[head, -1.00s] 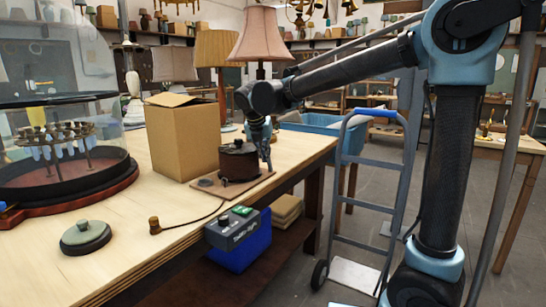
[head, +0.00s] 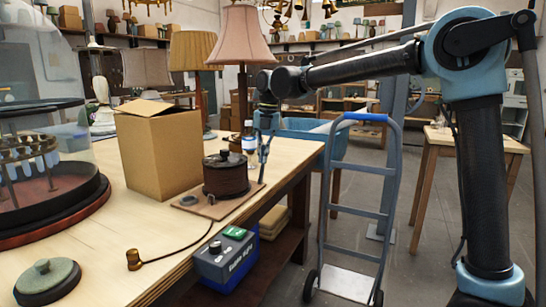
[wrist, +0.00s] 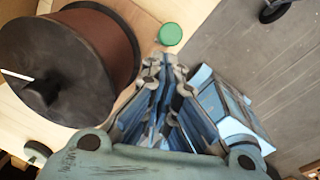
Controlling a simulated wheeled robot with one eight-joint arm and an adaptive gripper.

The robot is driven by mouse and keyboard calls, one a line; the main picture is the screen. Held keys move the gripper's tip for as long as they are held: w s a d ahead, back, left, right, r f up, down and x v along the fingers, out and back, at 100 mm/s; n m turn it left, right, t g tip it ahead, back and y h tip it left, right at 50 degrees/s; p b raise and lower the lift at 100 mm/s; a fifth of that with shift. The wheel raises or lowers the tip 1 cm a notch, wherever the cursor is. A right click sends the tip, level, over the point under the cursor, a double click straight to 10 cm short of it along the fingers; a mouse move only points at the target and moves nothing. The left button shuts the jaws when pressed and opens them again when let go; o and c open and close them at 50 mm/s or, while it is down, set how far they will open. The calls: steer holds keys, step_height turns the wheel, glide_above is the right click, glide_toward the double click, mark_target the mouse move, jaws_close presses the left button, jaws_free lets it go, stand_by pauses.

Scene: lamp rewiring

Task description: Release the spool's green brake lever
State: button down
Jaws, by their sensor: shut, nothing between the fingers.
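The dark brown spool (head: 226,176) with a black top stands upright on a board (head: 187,206) on the bench. It fills the upper left of the wrist view (wrist: 70,62). A round green knob (wrist: 170,34) shows beside the spool in the wrist view; I cannot make out a lever arm under it. In the head view I cannot pick the green lever out. My gripper (head: 264,160) points down just right of the spool, apart from it. In the wrist view my gripper (wrist: 160,68) is shut and empty, with its tips short of the green knob.
A cardboard box (head: 160,152) stands left of the spool. A blue tester (head: 227,260) with a green button is at the bench's front edge. A cord with a brass end (head: 134,260) lies on the bench. A hand truck (head: 358,215) and a blue bin (head: 300,137) stand right.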

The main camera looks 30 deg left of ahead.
steer(key=shift+w+d, duration=0.1)
steer(key=shift+w, duration=0.4)
steer(key=shift+w, duration=0.1)
stand_by(0.3)
step_height(320, 180, up, 11)
steer(key=s+d, duration=0.2)
steer(key=shift+d, duration=0.25)
steer(key=shift+w+r, duration=0.1)
stand_by(0.5)
